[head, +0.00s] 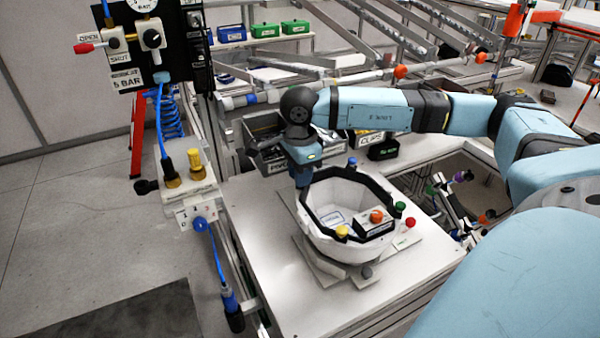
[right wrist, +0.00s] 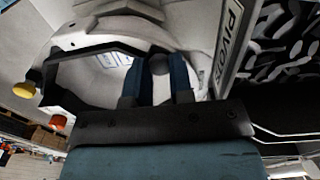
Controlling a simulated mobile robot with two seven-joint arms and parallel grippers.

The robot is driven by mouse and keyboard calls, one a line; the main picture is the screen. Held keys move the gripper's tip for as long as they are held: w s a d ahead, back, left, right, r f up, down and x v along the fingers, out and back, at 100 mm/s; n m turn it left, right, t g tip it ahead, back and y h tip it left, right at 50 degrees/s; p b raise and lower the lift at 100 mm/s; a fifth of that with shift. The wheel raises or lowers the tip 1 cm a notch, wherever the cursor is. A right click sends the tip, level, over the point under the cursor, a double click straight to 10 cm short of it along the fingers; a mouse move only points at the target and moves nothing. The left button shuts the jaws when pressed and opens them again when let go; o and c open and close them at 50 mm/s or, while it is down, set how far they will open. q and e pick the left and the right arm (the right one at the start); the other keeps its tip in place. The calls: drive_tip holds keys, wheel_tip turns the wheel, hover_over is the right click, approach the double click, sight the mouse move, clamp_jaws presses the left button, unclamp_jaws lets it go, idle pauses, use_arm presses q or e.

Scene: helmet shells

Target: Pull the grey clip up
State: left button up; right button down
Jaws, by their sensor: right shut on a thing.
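The white helmet shell (head: 330,238) with a black rim sits upside down on a fixture on the white table. My right gripper (head: 303,182) points down at the far-left side of its rim. In the right wrist view, the two blue-faced fingers of my right gripper (right wrist: 156,82) are shut on a dark grey piece (right wrist: 158,66) at the shell's edge, which I take to be the grey clip. In the head view the clip is hidden behind the gripper. The shell also shows in the right wrist view (right wrist: 98,82). My left gripper is not in view.
Yellow (head: 342,231), blue (head: 352,162), green (head: 400,206) and red (head: 410,222) knobs ring the shell. A small box with an orange knob (head: 376,216) is at the shell. Parts bins (head: 268,157) stand behind. The table's front left is clear.

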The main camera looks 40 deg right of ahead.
drive_tip(key=shift+r+b, duration=0.4)
drive_tip(key=shift+b, duration=0.05)
drive_tip(key=shift+r, duration=0.2)
drive_tip(key=c, duration=1)
unclamp_jaws()
drive_tip(key=shift+o, duration=0.2)
wheel_tip(320, 180, up, 14)
drive_tip(key=b, duration=0.1)
drive_tip(key=shift+b, duration=0.3)
drive_tip(key=shift+f, duration=0.1)
